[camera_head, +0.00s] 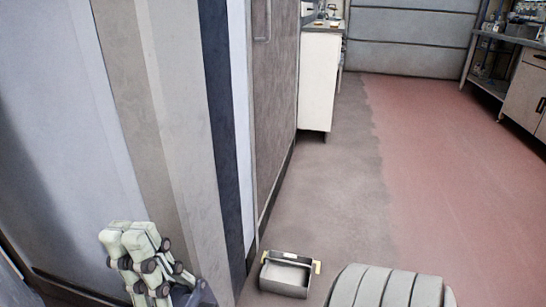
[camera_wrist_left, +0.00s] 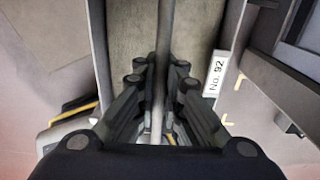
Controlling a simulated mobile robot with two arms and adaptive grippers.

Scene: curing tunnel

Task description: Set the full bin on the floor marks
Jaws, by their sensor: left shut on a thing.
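My left gripper (camera_wrist_left: 158,75) is shut on the grey bar-like handle (camera_wrist_left: 163,40) of a bin in the left wrist view. The bin has grey walls (camera_wrist_left: 97,35), beige contents (camera_wrist_left: 133,35) and a white "No. 92" label (camera_wrist_left: 216,73). Yellow corner marks (camera_wrist_left: 239,81) lie on the floor to its right, apart from it in the picture. I cannot tell whether the bin touches the floor.
A tall panelled wall or cabinet (camera_head: 275,90) fills the left. A white cabinet (camera_head: 319,80) stands beyond it. The red floor (camera_head: 440,160) is clear; a workbench (camera_head: 525,80) is at far right.

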